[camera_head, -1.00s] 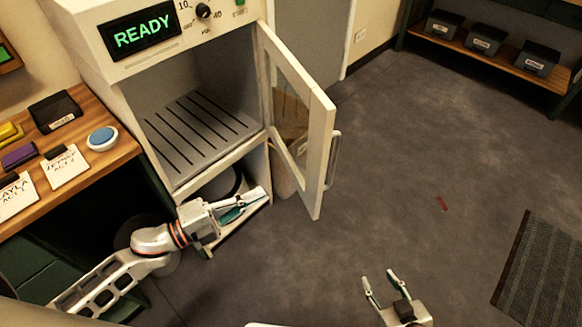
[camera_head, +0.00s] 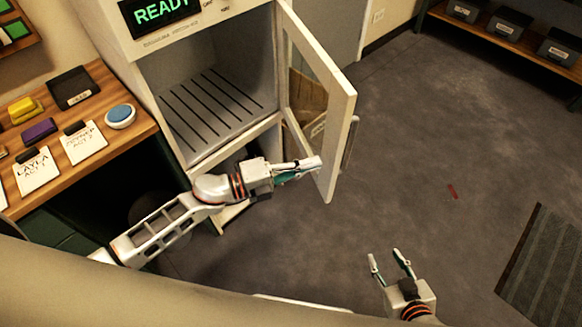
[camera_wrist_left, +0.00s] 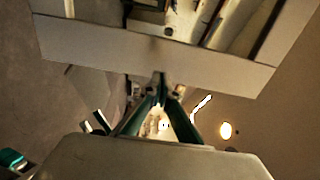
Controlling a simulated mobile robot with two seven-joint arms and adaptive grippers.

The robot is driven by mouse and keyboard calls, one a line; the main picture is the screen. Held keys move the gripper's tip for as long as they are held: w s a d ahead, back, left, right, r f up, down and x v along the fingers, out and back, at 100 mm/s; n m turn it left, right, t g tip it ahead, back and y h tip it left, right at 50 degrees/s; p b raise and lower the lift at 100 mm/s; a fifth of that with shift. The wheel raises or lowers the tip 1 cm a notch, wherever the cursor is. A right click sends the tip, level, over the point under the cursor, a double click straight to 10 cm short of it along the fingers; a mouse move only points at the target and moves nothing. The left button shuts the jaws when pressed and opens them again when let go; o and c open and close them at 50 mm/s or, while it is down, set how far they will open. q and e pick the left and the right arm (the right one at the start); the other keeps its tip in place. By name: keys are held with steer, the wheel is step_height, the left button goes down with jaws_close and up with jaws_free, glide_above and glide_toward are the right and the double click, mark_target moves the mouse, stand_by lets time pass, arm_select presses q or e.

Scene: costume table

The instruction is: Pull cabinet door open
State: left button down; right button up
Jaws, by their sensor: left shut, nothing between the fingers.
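The cabinet (camera_head: 210,145) is white with a slotted grey shelf and a lit "READY" display. Its door (camera_head: 343,130), a pale frame around a glass pane, stands wide open, swung out to the right. A bar handle (camera_head: 349,145) is on the door's outer face. My left gripper (camera_head: 316,163) is shut and empty at the door's inner side, near the lower free corner. In the left wrist view its fingertips (camera_wrist_left: 161,82) are close to the door frame (camera_wrist_left: 200,66); I cannot tell whether they touch. My right gripper (camera_head: 387,256) is open and empty above the floor.
A wooden counter (camera_head: 140,130) at left holds cards, a blue round button (camera_head: 120,115) and a black tray (camera_head: 70,87). A shelf with dark bins (camera_head: 508,25) stands at the back right.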

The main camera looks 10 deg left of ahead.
arm_select(q)
steer(key=shift+x, duration=1.25)
steer(key=w+d+n+t+y, duration=0.2)
steer(key=w+d, duration=0.3)
steer(key=d, duration=0.4)
steer(key=shift+w+d+n+t+y+p, duration=0.3)
steer(key=shift+w+n+t+y, duration=0.15)
steer(key=shift+t, duration=0.45)
steer(key=shift+s+a, duration=0.1)
steer(key=shift+a, duration=0.05)
